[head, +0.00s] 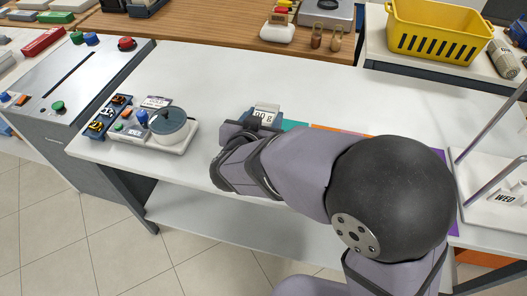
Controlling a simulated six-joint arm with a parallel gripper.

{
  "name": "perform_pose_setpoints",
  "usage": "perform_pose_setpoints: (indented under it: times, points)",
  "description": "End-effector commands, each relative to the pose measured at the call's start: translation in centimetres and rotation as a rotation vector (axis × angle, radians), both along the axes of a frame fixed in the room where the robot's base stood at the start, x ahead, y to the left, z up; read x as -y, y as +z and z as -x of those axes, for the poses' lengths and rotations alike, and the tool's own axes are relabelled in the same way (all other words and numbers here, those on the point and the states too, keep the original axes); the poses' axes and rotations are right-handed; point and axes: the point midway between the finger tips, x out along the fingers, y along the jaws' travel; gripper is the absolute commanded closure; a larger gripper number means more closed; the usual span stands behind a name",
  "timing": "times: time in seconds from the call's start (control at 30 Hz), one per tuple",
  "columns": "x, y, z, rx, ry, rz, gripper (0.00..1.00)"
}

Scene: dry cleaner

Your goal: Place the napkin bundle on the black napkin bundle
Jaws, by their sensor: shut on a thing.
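My gripper (236,140) is over the white table, right of the small grey-lidded device, and is seen from behind. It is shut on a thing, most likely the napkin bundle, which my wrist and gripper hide. The fingertips do not show clearly. I cannot make out the black napkin bundle; my arm covers much of the middle of the table. A small white block with a printed label (265,115) shows just beyond my gripper; I cannot tell whether it touches anything.
The white table (210,80) is clear behind my gripper. A device with a round grey lid (169,122) stands at left. Teal (293,125), orange (328,128) and purple (452,225) flat pieces show around my arm. A yellow basket (435,32) is at the back right.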

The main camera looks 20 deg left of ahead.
Motion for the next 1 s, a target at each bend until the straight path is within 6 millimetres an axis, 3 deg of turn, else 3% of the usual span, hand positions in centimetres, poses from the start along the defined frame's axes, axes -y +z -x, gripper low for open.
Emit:
perform_pose_setpoints:
  times: [0.43,0.77,1.0]
  points:
    - [0.0,-5.5,0.0,-0.001,0.0,0.003,0.75]
    - [0.0,-6.6,0.0,0.0,-0.001,0.001,0.75]
    - [0.0,-9.4,0.0,-0.001,0.002,0.004,0.75]
